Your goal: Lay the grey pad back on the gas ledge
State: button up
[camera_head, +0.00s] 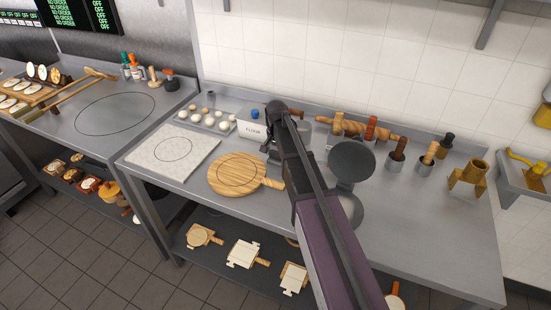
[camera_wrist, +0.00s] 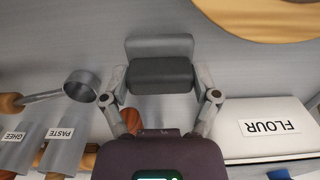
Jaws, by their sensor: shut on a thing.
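My gripper (camera_wrist: 162,82) is shut on the grey pad (camera_wrist: 160,72), a dark grey block between its two fingers in the wrist view. A lighter grey slab shows just beyond the block; I cannot tell if it is part of the pad. The pad is over the steel worktop beside the flour box (camera_wrist: 268,128). In the head view my arm hides most of the gripper and pad. At the far right, a steel ledge (camera_head: 512,182) carries a yellow valve (camera_head: 528,162); it stands apart from my gripper.
A round wooden board (camera_head: 226,170), a white board (camera_head: 160,160) and a tray of dough balls lie to the left. A dark round press (camera_head: 352,162), steel cups (camera_head: 396,165), rolling pins and a brass stand (camera_head: 468,182) are to the right. The worktop's front right is clear.

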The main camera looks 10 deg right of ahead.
aim_at(276, 152)
jog(key=shift+f, duration=0.15)
jog(key=shift+f, duration=0.1)
jog(key=o, duration=1.1)
jog(key=shift+c, duration=0.2)
notch_tip(276, 152, up, 12)
jog(key=p, duration=1.2)
jog(key=shift+r, duration=0.2)
jog(key=s+d+n, duration=0.2)
jog(key=s+n, duration=0.4)
jog(key=s, duration=1.8)
jog(key=shift+s+n, duration=0.25)
jog(key=shift+n, duration=0.15)
